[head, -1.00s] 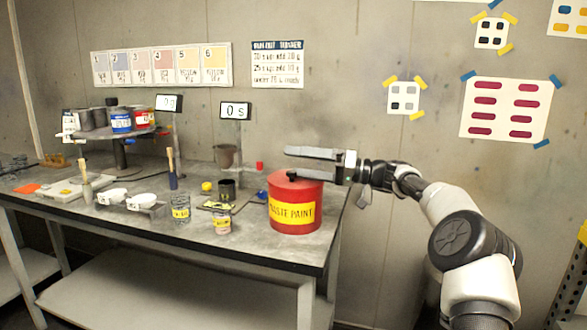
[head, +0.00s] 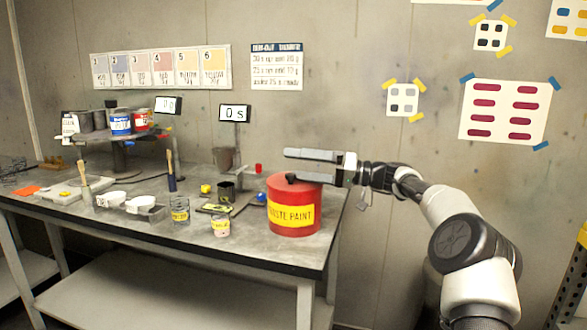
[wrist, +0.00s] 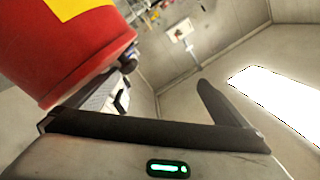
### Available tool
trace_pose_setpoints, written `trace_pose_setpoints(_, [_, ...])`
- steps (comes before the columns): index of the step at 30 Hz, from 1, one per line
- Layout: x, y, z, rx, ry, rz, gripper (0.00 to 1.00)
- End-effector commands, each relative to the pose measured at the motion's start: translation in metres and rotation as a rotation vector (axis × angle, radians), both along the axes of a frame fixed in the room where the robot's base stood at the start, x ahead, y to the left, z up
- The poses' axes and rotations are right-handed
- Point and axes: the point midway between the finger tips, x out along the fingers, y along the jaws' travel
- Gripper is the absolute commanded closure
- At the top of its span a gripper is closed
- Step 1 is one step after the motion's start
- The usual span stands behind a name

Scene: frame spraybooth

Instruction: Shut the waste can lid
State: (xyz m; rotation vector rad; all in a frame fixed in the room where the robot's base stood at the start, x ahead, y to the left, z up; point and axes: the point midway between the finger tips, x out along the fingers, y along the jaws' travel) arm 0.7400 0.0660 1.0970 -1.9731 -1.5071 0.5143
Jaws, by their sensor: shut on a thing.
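The red waste can (head: 293,225), with a yellow "WASTE PAINT" label, stands upright at the right end of the bench. Its red lid (head: 309,184) looks level on top, with a small black knob (head: 291,177). My gripper (head: 292,166) reaches in from the right at the lid, one finger above the other. The lower finger is close to the knob and lid. A gap shows between the fingers, and what they bear on is hard to see. In the wrist view the can (wrist: 75,50) fills the upper left, beside the fingers.
The grey bench (head: 260,246) carries cups, a glass jar (head: 180,211), a small labelled jar (head: 221,227) and brushes left of the can. A display (head: 234,113) on a stand is behind them. The wall is close behind; free room is on the right.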

Motion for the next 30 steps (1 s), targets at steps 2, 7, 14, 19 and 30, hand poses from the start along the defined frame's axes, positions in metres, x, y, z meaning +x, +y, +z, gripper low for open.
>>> trace_pose_setpoints(2, [-0.029,-0.108,-0.022,-0.015,0.048,-0.032,0.18])
trace_pose_setpoints(7, [-0.033,-0.119,-0.022,-0.015,0.049,-0.032,0.18])
trace_pose_setpoints(14, [-0.039,-0.134,-0.021,-0.014,0.048,-0.033,0.18])
trace_pose_setpoints(19, [-0.044,-0.145,-0.02,-0.014,0.048,-0.031,0.18])
trace_pose_setpoints(30, [-0.052,-0.164,-0.014,-0.013,0.036,-0.027,0.58])
